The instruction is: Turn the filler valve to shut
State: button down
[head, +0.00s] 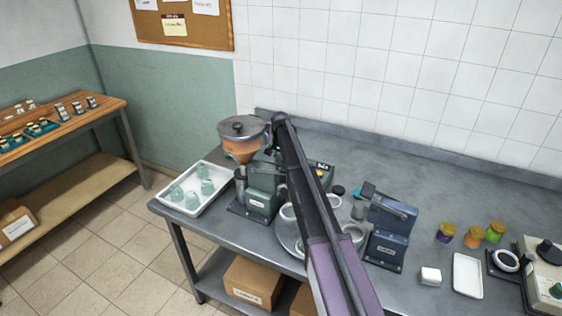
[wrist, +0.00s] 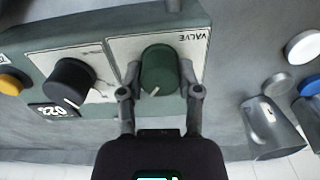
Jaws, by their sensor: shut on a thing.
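The filler (head: 262,178) stands on the steel bench, with a lidded hopper of orange contents on top. In the wrist view its panel carries a green valve knob (wrist: 157,66) under an upside-down "VALVE" label. The knob's white pointer mark points down and slightly left in that view. My gripper (wrist: 160,84) is shut on the valve knob, with one finger on each side. In the head view my arm hides the gripper and the knob.
Beside the valve is a black knob (wrist: 68,82), with a yellow button (wrist: 11,83) further left. A metal cup (wrist: 272,125) stands right of the panel. A white tray (head: 217,207) of greenish jars sits left of the filler, and a blue-grey machine (head: 388,232) stands to the right.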

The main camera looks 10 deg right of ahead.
jog(key=n, duration=0.7)
jog(key=shift+n, duration=0.4)
jog(key=n, duration=0.4)
jog(key=shift+a+n, duration=0.1)
jog(key=shift+n, duration=0.2)
jog(key=shift+s+n, duration=0.1)
jog(key=shift+n, duration=1.8)
jog(key=shift+c, duration=1.5)
grip_release()
jog(key=shift+m, duration=0.4)
